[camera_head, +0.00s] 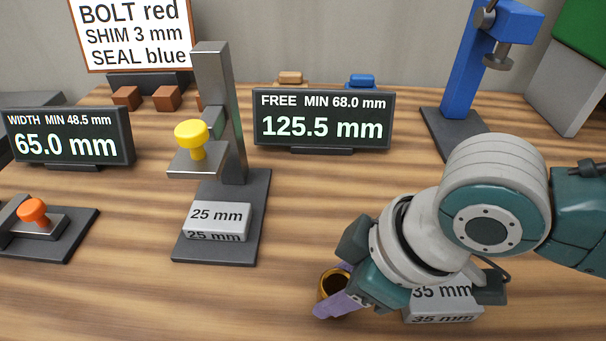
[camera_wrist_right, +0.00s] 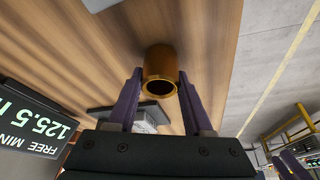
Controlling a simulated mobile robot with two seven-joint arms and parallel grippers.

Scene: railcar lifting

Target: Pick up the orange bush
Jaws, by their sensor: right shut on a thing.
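The orange bush (camera_head: 329,281) is a short hollow bronze-orange cylinder near the front of the table, with its open end showing. It also shows in the right wrist view (camera_wrist_right: 160,60), between two purple fingers. My right gripper (camera_head: 337,291) is shut on the bush, with one finger on each side of it, as the right wrist view (camera_wrist_right: 160,77) shows. In the head view the gripper and wrist hide part of the bush. I cannot tell whether the bush touches the table.
A 35 mm block (camera_head: 440,305) sits just right of the bush, partly behind my wrist. A height gauge (camera_head: 219,215) with a 25 mm block (camera_head: 217,220) stands to the left. Displays (camera_head: 323,120) and a blue stand (camera_head: 463,85) are behind. Table between gauge and bush is clear.

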